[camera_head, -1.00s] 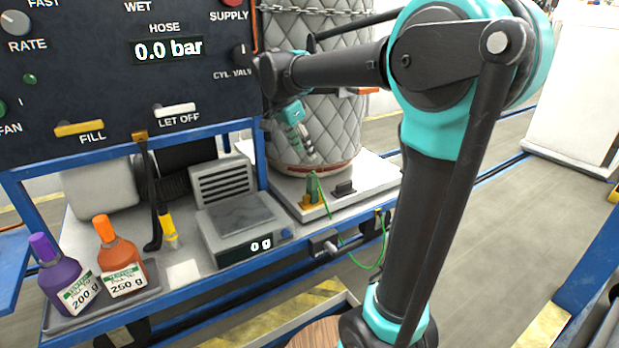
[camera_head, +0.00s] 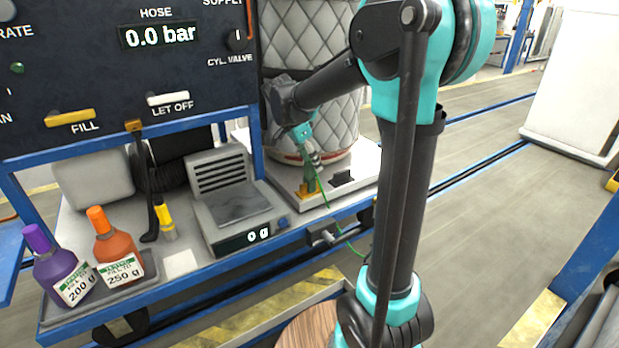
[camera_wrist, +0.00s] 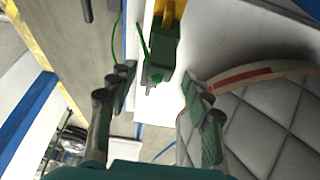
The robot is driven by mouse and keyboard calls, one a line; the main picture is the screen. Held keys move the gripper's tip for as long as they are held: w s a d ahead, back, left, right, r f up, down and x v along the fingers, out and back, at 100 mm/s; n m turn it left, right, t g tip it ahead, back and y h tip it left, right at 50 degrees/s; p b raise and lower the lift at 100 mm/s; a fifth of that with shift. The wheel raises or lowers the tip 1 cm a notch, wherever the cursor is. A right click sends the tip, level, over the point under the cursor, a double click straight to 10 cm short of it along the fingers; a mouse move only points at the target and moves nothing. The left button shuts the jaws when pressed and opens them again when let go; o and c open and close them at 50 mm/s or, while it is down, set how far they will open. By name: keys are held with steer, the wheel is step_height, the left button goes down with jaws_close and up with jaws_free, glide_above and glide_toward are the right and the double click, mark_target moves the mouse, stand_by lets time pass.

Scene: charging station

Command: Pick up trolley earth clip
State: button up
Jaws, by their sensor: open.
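The earth clip (camera_wrist: 162,50) is green with a grey metal tip. It stands in a yellow holder (camera_wrist: 168,12) on the white trolley deck, and a thin green wire (camera_wrist: 142,38) runs beside it. In the head view the clip (camera_head: 309,182) is small and partly covered by my gripper (camera_head: 314,160), which is just above it. In the wrist view my gripper (camera_wrist: 160,88) is open. Its fingers are apart and empty, with the clip ahead of the gap between them. I cannot tell whether they touch it.
A quilted grey cylinder (camera_head: 310,100) stands on the deck right behind the clip. A small black block (camera_head: 342,178) is to its right. A scale (camera_head: 238,215) and bottles (camera_head: 115,245) are on the left shelf. The control panel (camera_head: 130,70) rises close to my forearm.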

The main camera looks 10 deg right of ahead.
mark_target(313, 172)
steer(key=x, duration=0.5)
steer(key=shift+s+a+f, duration=0.2)
steer(key=shift+a, duration=0.15)
steer(key=c, duration=1.1)
